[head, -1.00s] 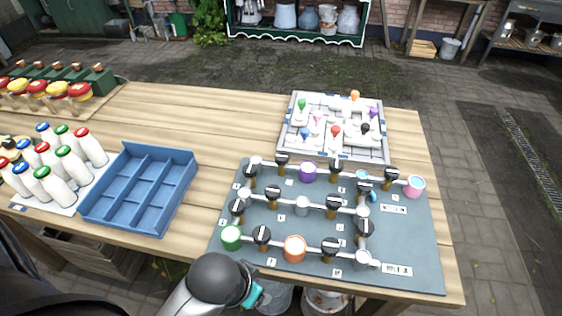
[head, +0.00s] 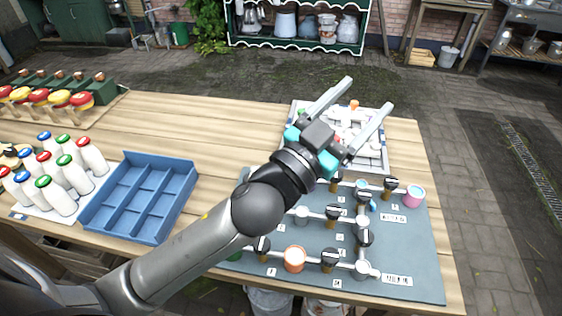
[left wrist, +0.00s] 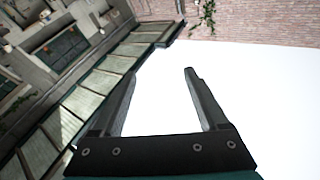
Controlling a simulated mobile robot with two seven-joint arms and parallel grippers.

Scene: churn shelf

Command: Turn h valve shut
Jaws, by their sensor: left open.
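A dark grey board (head: 415,245) on the table carries light pipes and several valves with black handles. Among those in clear view are one at the middle (head: 334,213), one at the front right (head: 329,258) and one at the front left (head: 262,244). The small letter labels are too blurred for me to tell which valve is h. My left gripper (head: 367,95) is open and empty, raised above the far part of the table. Its spread fingers also show in the left wrist view (left wrist: 161,67). My left arm hides the board's left part. My right gripper is not in view.
A blue divided tray (head: 142,195) and several milk bottles (head: 62,170) stand at the left. The table's back middle is clear.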

